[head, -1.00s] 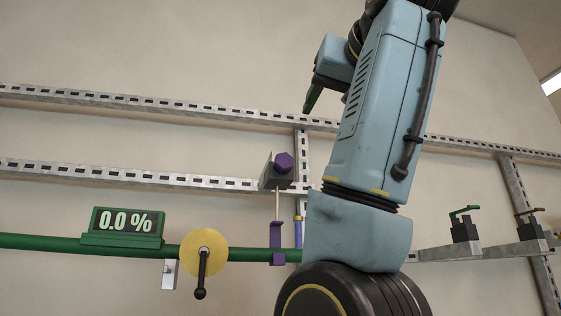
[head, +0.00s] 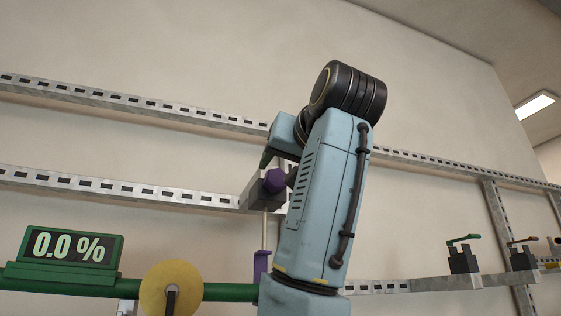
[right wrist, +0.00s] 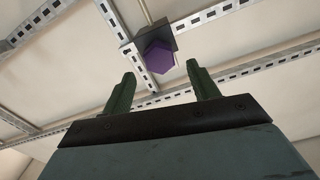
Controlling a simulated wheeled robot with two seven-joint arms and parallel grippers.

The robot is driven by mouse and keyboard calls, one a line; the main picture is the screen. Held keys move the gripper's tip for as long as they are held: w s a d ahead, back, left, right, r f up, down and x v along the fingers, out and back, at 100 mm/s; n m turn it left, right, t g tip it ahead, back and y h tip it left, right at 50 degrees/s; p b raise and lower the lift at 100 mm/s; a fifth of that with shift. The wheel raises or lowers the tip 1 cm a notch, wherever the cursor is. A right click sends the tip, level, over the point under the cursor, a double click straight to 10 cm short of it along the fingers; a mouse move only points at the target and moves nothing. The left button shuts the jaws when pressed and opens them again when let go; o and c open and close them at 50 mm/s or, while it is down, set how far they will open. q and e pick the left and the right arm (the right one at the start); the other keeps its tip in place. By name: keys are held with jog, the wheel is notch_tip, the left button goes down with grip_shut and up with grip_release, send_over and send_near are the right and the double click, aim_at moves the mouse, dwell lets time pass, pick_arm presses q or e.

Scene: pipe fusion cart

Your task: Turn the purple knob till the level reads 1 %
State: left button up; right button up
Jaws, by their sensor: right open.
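The purple knob (head: 274,181) is six-sided and sits on the end of a grey block (head: 254,194) on the wall rail. The green level display (head: 70,247) reads 0.0 %. My right gripper (head: 267,159) is just above the knob in the head view, its palm partly hidden by my arm. In the right wrist view the gripper (right wrist: 161,69) is open, its two green fingers apart and empty. The knob (right wrist: 158,57) shows beyond the fingertips, between them; no contact is visible. My left gripper is not in view.
Perforated metal rails (head: 110,190) run along the wall. A green pipe (head: 220,291) with a yellow disc (head: 170,288) lies below, near a purple clamp (head: 261,266). Two small valves with a green handle (head: 464,239) and a brown handle (head: 523,240) stand right.

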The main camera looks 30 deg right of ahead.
aim_at(278, 176)
jog(key=shift+p+x, duration=0.4)
jog(key=shift+x, duration=0.8)
jog(key=shift+w+d, duration=0.1)
jog(key=shift+w, duration=0.4)
jog(key=c, duration=1)
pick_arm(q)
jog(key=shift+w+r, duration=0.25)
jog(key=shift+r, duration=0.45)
